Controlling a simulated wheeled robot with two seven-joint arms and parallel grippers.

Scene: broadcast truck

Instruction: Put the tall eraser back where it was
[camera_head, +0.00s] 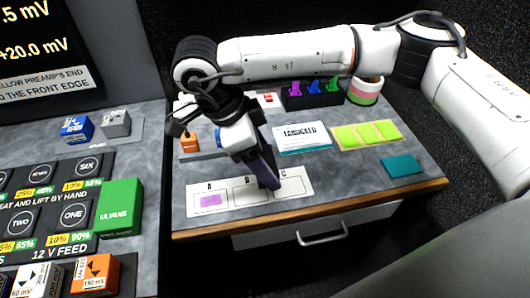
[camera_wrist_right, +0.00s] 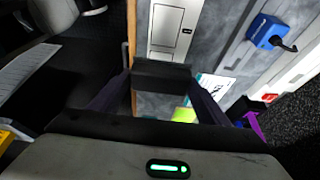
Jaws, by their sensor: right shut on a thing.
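My right gripper (camera_head: 268,180) points down over the white card (camera_head: 225,207) with boxes marked A, B and C, its tips over the part between B and C. In the right wrist view, the gripper (camera_wrist_right: 162,85) is shut on the tall eraser (camera_wrist_right: 160,74), which shows as a dark block across the fingertips. The eraser is mostly hidden by the fingers in the head view, and whether it touches the card cannot be told. A pink-purple patch (camera_head: 211,200) lies in box A. My left gripper is not in view.
Behind the card lie a TAMSGELD pack (camera_head: 302,137), yellow-green notes (camera_head: 367,134) and a teal pad (camera_head: 403,166). A striped roll (camera_head: 364,92) and a dark rack (camera_head: 312,95) with coloured pieces stand farther back. A wooden edge (camera_head: 330,209) and drawer handle (camera_head: 322,236) are in front.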

